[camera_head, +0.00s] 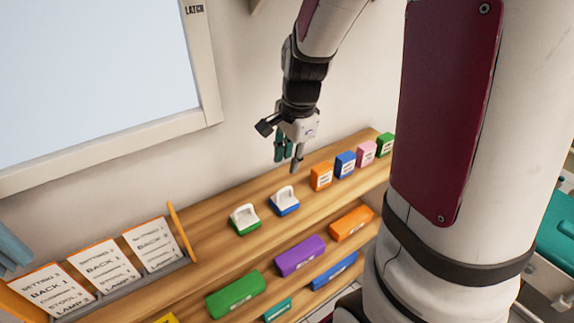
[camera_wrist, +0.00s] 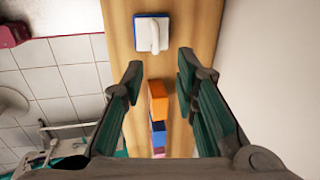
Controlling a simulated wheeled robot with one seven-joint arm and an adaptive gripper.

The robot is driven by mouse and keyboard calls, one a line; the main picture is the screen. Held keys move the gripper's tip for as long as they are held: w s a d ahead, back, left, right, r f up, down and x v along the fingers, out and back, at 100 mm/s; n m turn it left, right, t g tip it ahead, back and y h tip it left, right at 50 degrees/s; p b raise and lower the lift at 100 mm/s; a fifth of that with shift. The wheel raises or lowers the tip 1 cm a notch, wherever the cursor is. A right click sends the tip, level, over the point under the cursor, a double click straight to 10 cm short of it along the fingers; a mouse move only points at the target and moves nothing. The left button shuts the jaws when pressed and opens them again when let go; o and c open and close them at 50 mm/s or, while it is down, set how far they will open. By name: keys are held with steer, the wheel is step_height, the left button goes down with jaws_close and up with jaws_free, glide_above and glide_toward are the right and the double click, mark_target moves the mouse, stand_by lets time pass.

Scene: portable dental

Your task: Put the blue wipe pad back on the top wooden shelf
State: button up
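The blue wipe pad (camera_head: 285,201), a blue base with a white handle, sits on the top wooden shelf (camera_head: 205,228). It also shows at the top of the wrist view (camera_wrist: 152,32), lying flat on the wooden board. My gripper (camera_head: 288,157) is above the shelf, just behind the pad in the head view. In the wrist view my gripper's fingers (camera_wrist: 160,68) are spread wide with nothing between them. The gripper is apart from the pad.
A green pad with a white handle (camera_head: 245,219) sits left of the blue pad. An orange box (camera_head: 321,176), a blue box (camera_head: 345,165), a pink box (camera_head: 366,154) and a green box (camera_head: 385,144) line the shelf's right. Printed cards (camera_head: 105,266) stand left. A wall rises behind.

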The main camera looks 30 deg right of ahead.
steer(key=s+a+r+n+t, duration=0.3)
steer(key=s+a+r+n, duration=0.9)
steer(key=s+r+n, duration=0.3)
steer(key=shift+s+n, duration=0.2)
steer(key=shift+n, duration=1.3)
